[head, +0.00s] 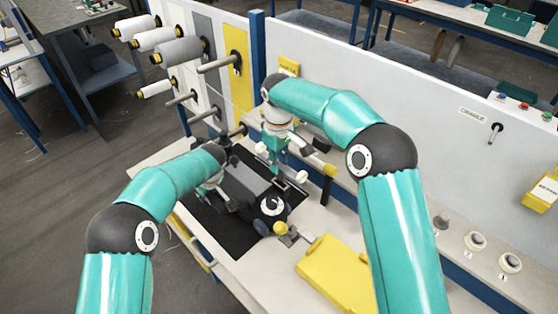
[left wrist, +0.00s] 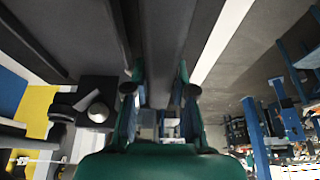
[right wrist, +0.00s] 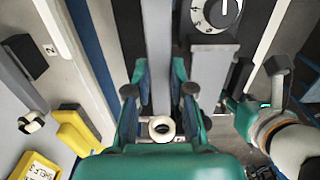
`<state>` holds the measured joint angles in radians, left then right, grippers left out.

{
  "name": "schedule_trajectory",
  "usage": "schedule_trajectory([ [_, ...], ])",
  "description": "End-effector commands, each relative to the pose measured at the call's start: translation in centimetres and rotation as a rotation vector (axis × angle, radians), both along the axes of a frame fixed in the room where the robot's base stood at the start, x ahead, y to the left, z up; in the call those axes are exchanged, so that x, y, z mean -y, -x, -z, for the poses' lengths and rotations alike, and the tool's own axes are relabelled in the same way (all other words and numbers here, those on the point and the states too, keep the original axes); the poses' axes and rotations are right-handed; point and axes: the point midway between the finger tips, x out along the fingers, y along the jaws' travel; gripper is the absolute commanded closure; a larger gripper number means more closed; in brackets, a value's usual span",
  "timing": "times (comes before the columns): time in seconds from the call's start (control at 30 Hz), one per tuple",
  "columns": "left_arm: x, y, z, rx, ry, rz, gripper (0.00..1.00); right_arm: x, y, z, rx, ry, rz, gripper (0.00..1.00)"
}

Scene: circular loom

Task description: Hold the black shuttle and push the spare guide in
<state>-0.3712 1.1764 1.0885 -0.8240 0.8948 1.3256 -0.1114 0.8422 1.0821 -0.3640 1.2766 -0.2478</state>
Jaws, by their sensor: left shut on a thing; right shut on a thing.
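The black shuttle (head: 247,186) lies on a black mat (head: 245,238) on the bench, with a round dial (head: 271,205) on its near end; the dial also shows in the right wrist view (right wrist: 215,12). My left gripper (head: 217,192) is at the shuttle's left side. In the left wrist view its fingers (left wrist: 160,89) are shut on the shuttle's grey body (left wrist: 166,45). My right gripper (head: 280,163) is above the shuttle, pointing down, its fingers (right wrist: 160,90) shut. Between them shows a white ring (right wrist: 162,128), apparently of the spare guide. Whether the guide touches its seat is hidden.
A yellow case (head: 338,278) lies on the bench nearer me. White and grey spools (head: 155,38) stick out from the panel on the left. A white wall (head: 425,100) runs behind. Several round knobs (head: 475,240) sit at the right.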

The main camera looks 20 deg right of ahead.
Motion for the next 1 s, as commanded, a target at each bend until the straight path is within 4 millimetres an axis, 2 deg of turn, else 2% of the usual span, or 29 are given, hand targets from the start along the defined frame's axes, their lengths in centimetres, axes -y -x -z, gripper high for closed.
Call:
schedule_trajectory([
  [1.0, 0.0, 0.2, 0.3, -0.006, -0.002, 0.000, 1.00, 0.0, 0.0, 2.2, 0.000, 0.001, 0.000, 1.00],
])
